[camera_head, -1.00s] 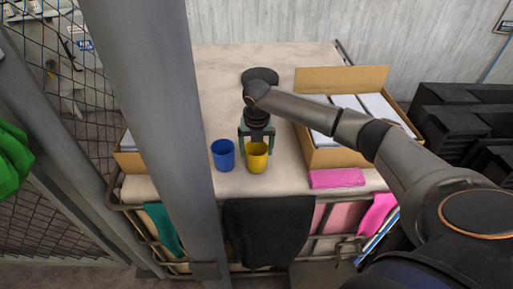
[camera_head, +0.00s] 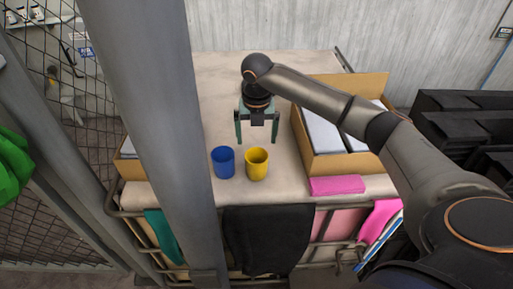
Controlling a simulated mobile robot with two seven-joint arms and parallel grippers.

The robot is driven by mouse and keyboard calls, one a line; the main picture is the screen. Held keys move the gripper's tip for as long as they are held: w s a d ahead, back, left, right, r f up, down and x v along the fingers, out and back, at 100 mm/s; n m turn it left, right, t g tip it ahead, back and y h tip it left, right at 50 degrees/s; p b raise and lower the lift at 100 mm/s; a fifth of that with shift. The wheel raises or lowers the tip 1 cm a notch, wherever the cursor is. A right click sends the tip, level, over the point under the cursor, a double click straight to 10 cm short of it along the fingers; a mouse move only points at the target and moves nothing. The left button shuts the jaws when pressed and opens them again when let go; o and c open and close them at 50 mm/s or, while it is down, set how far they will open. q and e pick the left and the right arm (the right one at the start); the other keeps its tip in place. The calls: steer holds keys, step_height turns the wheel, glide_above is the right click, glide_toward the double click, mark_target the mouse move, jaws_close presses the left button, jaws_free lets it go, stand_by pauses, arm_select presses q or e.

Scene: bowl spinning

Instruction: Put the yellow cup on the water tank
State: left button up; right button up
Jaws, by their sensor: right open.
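The yellow cup (camera_head: 257,165) stands upright on the light table near its front edge. A blue cup (camera_head: 223,162) stands close to its left. My right gripper (camera_head: 257,142) is open and empty, with its two teal fingers pointing down. It appears just behind and above the yellow cup and is clear of it. I cannot make out a water tank for certain. My left gripper is not in view.
An open cardboard box (camera_head: 318,155) with white contents stands right of the gripper. A pink folded cloth (camera_head: 337,185) lies at the front right. A grey post (camera_head: 160,120) cuts across the view at left. The table (camera_head: 225,85) is clear behind the cups.

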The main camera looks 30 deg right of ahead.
steer(key=shift+s+a+r, duration=0.1)
steer(key=shift+s+r, duration=0.1)
steer(key=shift+r, duration=1.45)
steer(key=shift+f, duration=0.1)
